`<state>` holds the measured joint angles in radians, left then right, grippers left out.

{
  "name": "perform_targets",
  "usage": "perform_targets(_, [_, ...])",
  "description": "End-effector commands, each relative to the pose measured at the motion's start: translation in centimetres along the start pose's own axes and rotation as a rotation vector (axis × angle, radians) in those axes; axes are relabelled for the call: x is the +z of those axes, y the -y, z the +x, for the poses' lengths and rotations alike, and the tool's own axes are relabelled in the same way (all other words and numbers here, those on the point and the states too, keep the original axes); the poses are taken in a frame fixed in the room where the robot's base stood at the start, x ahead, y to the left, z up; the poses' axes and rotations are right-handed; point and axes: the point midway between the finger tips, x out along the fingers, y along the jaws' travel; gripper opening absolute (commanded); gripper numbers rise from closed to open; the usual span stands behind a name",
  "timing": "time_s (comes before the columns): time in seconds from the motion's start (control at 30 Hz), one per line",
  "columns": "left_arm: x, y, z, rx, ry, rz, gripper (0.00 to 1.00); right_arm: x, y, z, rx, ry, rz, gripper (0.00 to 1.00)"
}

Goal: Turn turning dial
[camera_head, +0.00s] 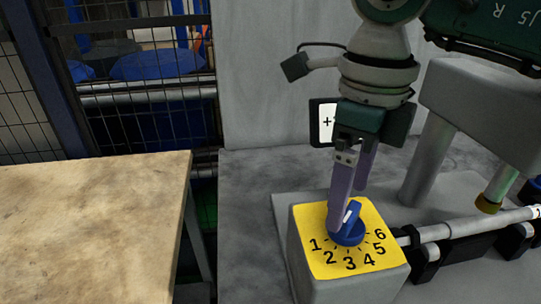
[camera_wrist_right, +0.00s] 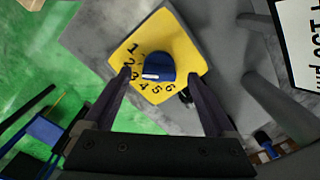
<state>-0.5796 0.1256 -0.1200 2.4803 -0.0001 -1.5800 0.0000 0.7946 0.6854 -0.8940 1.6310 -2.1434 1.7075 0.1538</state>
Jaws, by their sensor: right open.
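The turning dial is a blue round knob (camera_head: 348,236) with a raised grip and a white mark. It sits on the yellow plate (camera_head: 310,216), numbered 1 to 6, on top of a grey box. My right gripper (camera_head: 349,208) points down at the dial with its two purple fingers apart. In the head view one finger overlaps the dial's left side. The right wrist view shows the dial (camera_wrist_right: 160,66) between the open fingers, with gaps on both sides. I cannot tell for sure which number the white mark points to, or whether a finger touches. My left gripper is out of view.
A wooden table (camera_head: 90,220) stands at the left, with a gap before the grey machine bed (camera_head: 246,230). A metal shaft (camera_head: 470,225) and dark fittings lie right of the dial box. A grey machine block (camera_head: 480,100) stands behind them. A sign (camera_head: 325,122) shows behind my arm.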

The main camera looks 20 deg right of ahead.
Motion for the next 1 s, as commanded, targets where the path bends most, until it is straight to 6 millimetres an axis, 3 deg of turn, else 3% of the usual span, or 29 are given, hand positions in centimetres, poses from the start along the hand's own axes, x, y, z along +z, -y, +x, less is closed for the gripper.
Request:
perform_targets(0.2, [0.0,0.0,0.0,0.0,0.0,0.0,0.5,0.0,-0.1,3.2,0.003,0.0,-0.002,0.9])
perform_targets(0.57, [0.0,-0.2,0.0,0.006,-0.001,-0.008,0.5,0.1,-0.1,4.0,0.002,0.002,-0.003,0.9])
perform_targets(1.0, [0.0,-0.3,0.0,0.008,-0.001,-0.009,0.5,0.1,-0.1,3.9,0.002,0.002,-0.002,0.43])
